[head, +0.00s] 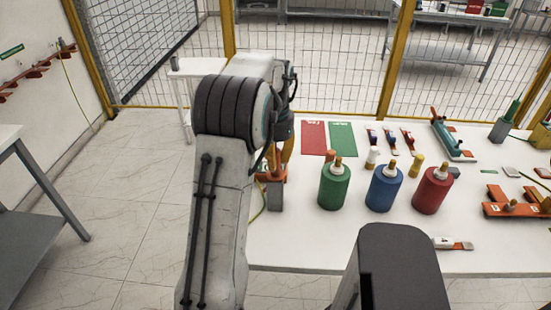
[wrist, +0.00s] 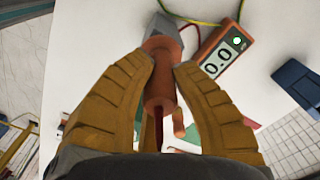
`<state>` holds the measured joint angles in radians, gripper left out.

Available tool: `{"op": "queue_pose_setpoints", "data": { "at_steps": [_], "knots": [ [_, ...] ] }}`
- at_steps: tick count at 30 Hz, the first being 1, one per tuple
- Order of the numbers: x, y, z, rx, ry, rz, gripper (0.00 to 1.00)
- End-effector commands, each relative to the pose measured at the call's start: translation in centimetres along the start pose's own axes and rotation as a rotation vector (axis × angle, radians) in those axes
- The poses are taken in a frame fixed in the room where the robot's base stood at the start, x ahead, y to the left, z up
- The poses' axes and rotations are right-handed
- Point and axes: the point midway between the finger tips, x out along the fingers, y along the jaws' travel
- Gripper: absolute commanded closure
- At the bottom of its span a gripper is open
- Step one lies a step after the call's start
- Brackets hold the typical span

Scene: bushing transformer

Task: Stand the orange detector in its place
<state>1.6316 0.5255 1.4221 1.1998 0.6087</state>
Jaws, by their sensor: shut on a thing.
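The orange detector (wrist: 158,88) is between the two yellow fingers of my gripper (wrist: 168,62), which is shut on it. Its wider orange collar lies near the fingertips, and a thin dark red rod runs back toward the wrist camera. A grey block (wrist: 170,33) shows just beyond the collar. In the head view the orange detector (head: 277,170) looks upright above the grey block (head: 275,197) at the table's left edge. I cannot tell whether it is seated in the block or only touches it. My gripper (head: 287,148) is largely hidden behind my arm there.
An orange-framed meter reading 0.0 (wrist: 222,52) lies close to the right of the block, with cables nearby. Green (head: 334,187), blue (head: 384,188) and red (head: 432,191) bottles stand to the right on the white table. A grey block with a green tool (head: 505,125) stands far right.

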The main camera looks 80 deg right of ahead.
Motion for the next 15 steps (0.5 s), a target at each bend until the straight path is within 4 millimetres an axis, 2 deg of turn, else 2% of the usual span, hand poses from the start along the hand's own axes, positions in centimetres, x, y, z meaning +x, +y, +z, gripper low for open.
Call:
{"op": "queue_pose_setpoints", "data": {
  "at_steps": [13, 14, 15],
  "knots": [
    [0.5, -0.01, -0.01, 0.0, 0.0, 0.0, 1.0],
    [0.49, -0.01, -0.01, 0.0, 0.001, 0.0, 0.75],
    [0.46, -0.01, -0.01, 0.0, 0.001, 0.0, 0.71]
  ]
}}
